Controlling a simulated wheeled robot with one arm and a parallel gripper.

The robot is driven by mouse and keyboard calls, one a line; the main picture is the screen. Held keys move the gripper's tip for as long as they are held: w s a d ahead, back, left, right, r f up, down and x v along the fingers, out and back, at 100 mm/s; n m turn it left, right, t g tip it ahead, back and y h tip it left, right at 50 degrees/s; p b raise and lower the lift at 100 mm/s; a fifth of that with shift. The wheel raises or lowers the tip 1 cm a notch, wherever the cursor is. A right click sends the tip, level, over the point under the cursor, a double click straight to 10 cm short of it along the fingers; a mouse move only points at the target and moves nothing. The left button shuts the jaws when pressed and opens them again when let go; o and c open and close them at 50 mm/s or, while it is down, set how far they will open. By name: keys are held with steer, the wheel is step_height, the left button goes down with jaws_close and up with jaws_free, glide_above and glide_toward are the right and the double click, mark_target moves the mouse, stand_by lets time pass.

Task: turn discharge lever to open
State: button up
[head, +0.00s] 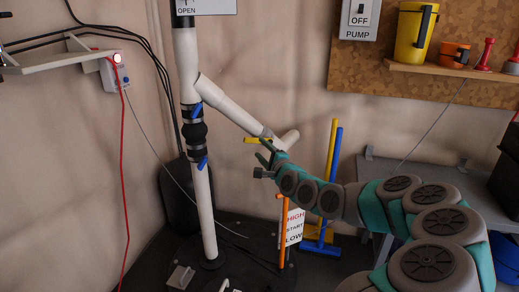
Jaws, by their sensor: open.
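A yellow lever (256,140) sticks out to the left near the lower end of a white branch pipe (228,104). No label is readable on it, so I cannot be sure that it is the discharge lever. My gripper (262,158) is at the end of the teal and grey arm, just below and beside the yellow lever. Its jaws are open and look empty. The upper finger overlaps the lever in this view; I cannot tell whether they touch. The valve body behind the lever is partly hidden by my gripper.
A white upright pipe (205,215) carries a black coupling with blue handles (203,162). An orange lever (283,232) stands beside a HIGH/START/LOW sign (294,227). Yellow and blue bars (333,180) stand behind my arm. A red cable (122,180) hangs at left. A shelf (455,70) is upper right.

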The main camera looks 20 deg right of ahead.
steer(key=shift+s, duration=0.1)
steer(key=shift+c, duration=0.4)
